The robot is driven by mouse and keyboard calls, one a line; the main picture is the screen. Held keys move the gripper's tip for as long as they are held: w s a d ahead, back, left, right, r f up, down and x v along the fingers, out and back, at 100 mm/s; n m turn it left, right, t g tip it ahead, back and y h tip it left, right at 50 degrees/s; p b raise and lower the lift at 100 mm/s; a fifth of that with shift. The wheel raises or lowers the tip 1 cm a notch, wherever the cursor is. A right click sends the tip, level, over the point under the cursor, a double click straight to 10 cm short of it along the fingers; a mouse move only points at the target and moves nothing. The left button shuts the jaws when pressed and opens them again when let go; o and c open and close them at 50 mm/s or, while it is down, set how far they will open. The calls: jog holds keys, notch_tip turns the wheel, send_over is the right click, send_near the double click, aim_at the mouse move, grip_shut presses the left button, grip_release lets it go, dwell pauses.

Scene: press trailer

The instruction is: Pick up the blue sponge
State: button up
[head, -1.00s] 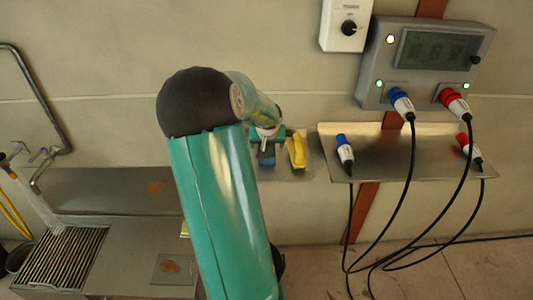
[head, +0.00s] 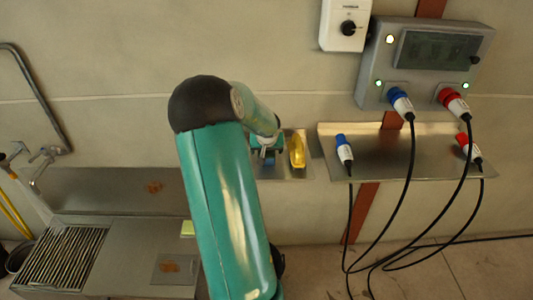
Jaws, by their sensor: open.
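My gripper (head: 266,152) is over the left part of a small metal wall shelf (head: 293,174), partly hidden behind my own arm. It is open. A small patch of blue shows right at the gripper, low between or behind its fingers; it may be the blue sponge, but it is too small and covered to make out its shape or whether the fingers touch it. A yellow object (head: 297,151) stands on the same shelf just right of the gripper, apart from it.
A wider shelf (head: 375,170) to the right holds blue and red plugs with hanging black cables, below a grey control box (head: 425,60). A metal sink counter (head: 130,235) with a grate and a pale yellow-green block (head: 187,229) is at the lower left.

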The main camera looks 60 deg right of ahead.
jog(key=shift+f, duration=0.2)
jog(key=c, duration=1.1)
jog(key=shift+o, duration=0.2)
jog(key=shift+r, duration=0.15)
notch_tip(320, 180, up, 4)
jog(key=shift+w+a+f, duration=0.1)
jog(key=shift+w, duration=0.05)
jog(key=w+a+r, duration=0.6)
jog(key=a+r, duration=0.3)
jog(key=a, duration=0.3)
jog(key=shift+a+r, duration=0.15)
jog(key=shift+r, duration=0.1)
jog(key=shift+w, duration=0.1)
